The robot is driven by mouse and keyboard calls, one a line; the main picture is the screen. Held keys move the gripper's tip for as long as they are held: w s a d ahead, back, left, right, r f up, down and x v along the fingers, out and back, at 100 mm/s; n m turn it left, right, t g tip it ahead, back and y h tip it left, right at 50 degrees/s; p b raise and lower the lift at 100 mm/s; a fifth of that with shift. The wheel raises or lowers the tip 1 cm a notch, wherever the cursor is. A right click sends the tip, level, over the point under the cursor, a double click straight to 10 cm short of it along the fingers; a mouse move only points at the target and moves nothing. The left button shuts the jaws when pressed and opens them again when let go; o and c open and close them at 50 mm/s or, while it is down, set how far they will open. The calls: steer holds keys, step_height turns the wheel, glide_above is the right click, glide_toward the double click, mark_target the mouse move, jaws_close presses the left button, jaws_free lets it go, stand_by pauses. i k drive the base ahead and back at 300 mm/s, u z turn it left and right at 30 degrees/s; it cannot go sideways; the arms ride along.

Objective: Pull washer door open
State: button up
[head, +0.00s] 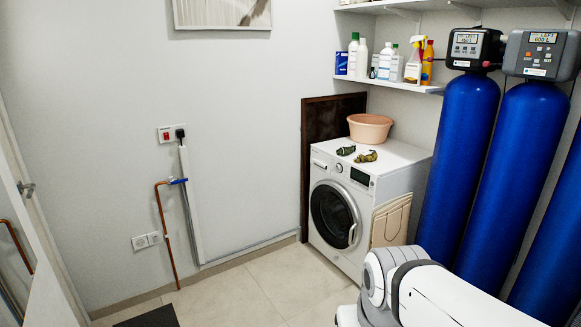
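The white washer (376,188) stands against the back wall, right of the middle. Its round door (333,215) has a dark glass centre and a pale rim and looks closed. A light handle (352,234) shows at the right side of the door rim. My arm (440,290) shows at the lower right as white and grey links, in front of the washer's right side. My gripper is not visible, so its state is hidden.
Blue tanks (458,160) stand right of the washer. A pink basin (370,127) and small green items (365,156) sit on its top. A beige cloth bag (391,221) hangs at its right side. A copper pipe (164,235) runs down the left wall. The tiled floor (265,284) before the washer is clear.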

mark_target(329, 187)
steer(key=z, duration=0.2)
steer(key=i, duration=1.05)
steer(key=z, duration=0.35)
